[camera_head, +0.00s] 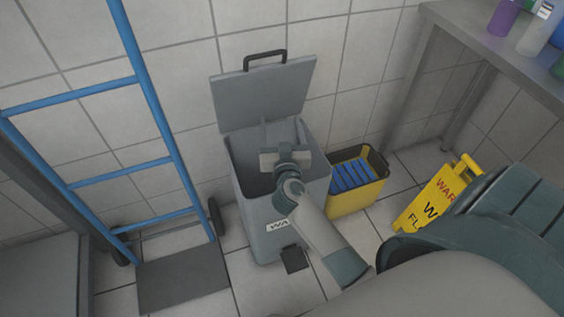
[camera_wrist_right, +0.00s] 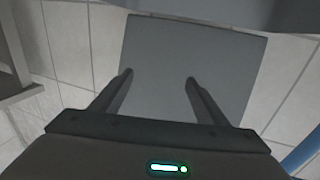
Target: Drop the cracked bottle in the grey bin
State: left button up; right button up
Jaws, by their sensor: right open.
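The grey bin (camera_head: 268,225) stands on the floor against the wall with its lid (camera_head: 265,92) raised. The lid also shows in the right wrist view (camera_wrist_right: 195,60), behind the fingers. My right gripper (camera_head: 284,158) is over the bin's open mouth. In the right wrist view its two fingers (camera_wrist_right: 158,80) are apart with nothing between them. No bottle shows in the visible part of the bin; my gripper and arm hide part of its inside. I cannot see a cracked bottle. My left gripper is not in view.
A blue hand truck (camera_head: 120,177) stands left of the bin. A yellow bucket (camera_head: 357,198) and a yellow warning sign (camera_head: 430,203) are to the right. A metal bench (camera_head: 470,38) at upper right holds a purple bottle (camera_head: 503,17), a pale bottle (camera_head: 537,30) and others partly cut off.

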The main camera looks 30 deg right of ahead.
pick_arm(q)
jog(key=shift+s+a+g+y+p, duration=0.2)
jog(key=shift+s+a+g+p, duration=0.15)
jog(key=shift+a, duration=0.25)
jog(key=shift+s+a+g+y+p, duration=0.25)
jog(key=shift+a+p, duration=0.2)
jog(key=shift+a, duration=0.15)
pick_arm(e)
jog(key=v, duration=1.5)
jog(key=shift+s, duration=0.35)
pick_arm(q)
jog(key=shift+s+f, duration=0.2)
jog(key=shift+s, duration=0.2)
pick_arm(e)
jog(key=shift+a, duration=0.1)
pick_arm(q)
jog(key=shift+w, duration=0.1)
